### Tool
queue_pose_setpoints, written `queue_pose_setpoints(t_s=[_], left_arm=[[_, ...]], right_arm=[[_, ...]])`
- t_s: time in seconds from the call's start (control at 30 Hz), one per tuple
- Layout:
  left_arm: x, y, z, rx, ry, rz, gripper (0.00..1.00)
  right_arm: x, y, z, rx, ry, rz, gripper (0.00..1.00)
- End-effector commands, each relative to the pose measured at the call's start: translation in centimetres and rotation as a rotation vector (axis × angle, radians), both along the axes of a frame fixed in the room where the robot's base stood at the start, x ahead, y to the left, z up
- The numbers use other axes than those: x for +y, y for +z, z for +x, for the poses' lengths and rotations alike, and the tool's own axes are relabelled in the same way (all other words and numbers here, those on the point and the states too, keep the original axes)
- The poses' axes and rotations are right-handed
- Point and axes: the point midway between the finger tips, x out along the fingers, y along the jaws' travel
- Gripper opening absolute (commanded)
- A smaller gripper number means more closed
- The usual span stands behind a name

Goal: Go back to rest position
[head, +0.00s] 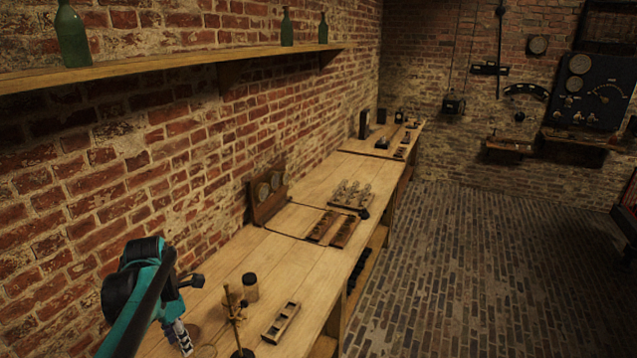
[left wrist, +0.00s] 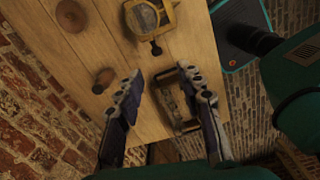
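My left gripper (head: 183,335) hangs over the near part of the wooden workbench (head: 225,262), left of the small objects there. A small wooden tray with compartments (head: 281,322) lies on the bench. In the left wrist view it (left wrist: 176,107) shows partly behind the right finger; nothing is clearly gripped. A jar with a dark lid (head: 250,288) stands behind a brass stand (head: 236,315). My right gripper is not in view.
Farther along the bench are a wooden rack (head: 331,228), a group of small metal pieces (head: 352,194) and a wooden gauge panel (head: 268,194). A shelf with green bottles (head: 170,66) runs along the brick wall above. The brick floor (head: 450,270) to the right is open.

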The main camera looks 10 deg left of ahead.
Motion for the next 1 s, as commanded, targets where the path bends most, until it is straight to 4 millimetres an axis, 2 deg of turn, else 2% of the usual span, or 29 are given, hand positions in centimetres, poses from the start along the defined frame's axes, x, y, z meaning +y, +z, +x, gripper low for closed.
queue_pose_setpoints(t_s=[0.07,0.17,0.4,0.6,0.7,0.8,1.0], left_arm=[[-1.6,-0.4,-0.2,-0.026,-0.133,0.016,0.38],[-4.5,-1.1,-0.8,-0.079,-0.427,0.06,0.38],[-12.5,-3.9,-3.3,-0.201,-1.332,0.274,0.38],[-17.8,-7.2,-5.8,-0.235,-2.027,0.539,0.38],[-19.5,-8.6,-6.7,-0.224,-2.28,0.667,0.38],[-20.6,-9.5,-7.4,-0.207,-2.447,0.764,0.38],[-21.2,-9.9,-7.7,-0.19,-2.549,0.829,0.38]], right_arm=[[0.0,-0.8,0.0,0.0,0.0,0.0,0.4],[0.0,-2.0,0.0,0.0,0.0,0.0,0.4],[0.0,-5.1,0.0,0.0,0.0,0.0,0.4],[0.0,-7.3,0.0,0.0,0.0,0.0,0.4],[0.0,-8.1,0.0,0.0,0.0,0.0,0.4],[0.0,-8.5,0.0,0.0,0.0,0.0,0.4],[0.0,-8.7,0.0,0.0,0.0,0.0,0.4]])
